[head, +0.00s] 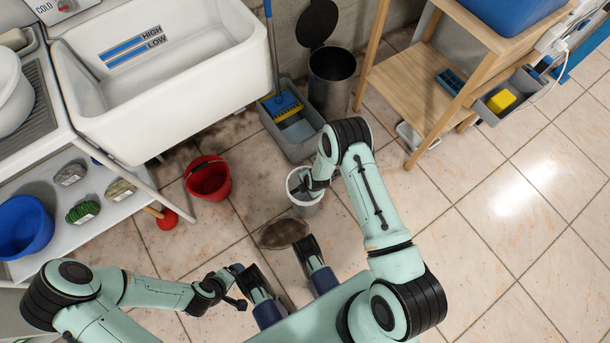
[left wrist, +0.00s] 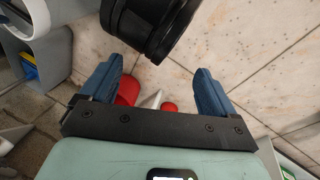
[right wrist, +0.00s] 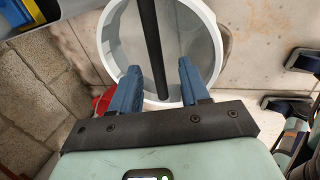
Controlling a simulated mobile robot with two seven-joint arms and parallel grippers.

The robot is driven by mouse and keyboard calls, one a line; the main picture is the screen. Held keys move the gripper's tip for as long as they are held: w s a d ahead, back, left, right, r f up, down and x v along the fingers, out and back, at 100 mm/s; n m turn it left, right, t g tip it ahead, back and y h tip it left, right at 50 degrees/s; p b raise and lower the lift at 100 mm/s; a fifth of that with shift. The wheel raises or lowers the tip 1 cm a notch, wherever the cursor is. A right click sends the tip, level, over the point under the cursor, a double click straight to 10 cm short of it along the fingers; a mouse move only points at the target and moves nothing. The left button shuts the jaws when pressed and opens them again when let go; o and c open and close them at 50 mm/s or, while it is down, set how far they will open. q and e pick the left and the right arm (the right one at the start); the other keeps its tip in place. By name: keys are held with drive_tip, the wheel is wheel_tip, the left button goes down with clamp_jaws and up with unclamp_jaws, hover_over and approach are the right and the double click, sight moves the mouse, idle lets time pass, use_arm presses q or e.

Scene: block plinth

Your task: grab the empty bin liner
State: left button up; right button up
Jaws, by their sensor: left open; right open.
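The bin liner (head: 307,210) is a pale grey-white bucket standing upright on the floor. In the right wrist view, the liner (right wrist: 198,58) shows a white round rim and an empty-looking grey inside. A dark bar (right wrist: 150,35), which looks like its handle, crosses the opening. My right gripper (head: 304,187) is over the liner, open, with its fingers (right wrist: 160,70) either side of the bar. Whether they touch it I cannot tell. My left gripper (head: 238,286) is low at the left, away from the liner; its fingers (left wrist: 160,68) are open and empty.
A dark bin (head: 331,80) with its lid up stands behind, beside a grey mop bucket (head: 296,140). A red bucket (head: 208,178) and red plunger (head: 167,219) are left of the liner. A dark patch (head: 282,233) marks the floor before it.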

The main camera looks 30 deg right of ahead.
drive_tip(key=b+x, duration=0.1)
drive_tip(key=x, duration=0.3)
drive_tip(key=shift+w+d+f+b, duration=0.2)
drive_tip(key=shift+w+f+b, duration=0.05)
drive_tip(key=shift+f+b, duration=0.15)
drive_tip(key=shift+w+f, duration=0.1)
drive_tip(key=shift+f, duration=0.05)
use_arm(q)
drive_tip(key=shift+t, duration=0.6)
drive_tip(key=w, duration=0.1)
drive_tip(key=w+a+f, duration=0.1)
drive_tip(key=w+f, duration=0.1)
drive_tip(key=shift+w+a+f, duration=0.1)
drive_tip(key=shift+a, duration=0.2)
use_arm(e)
drive_tip(key=shift+c, duration=0.4)
clamp_jaws()
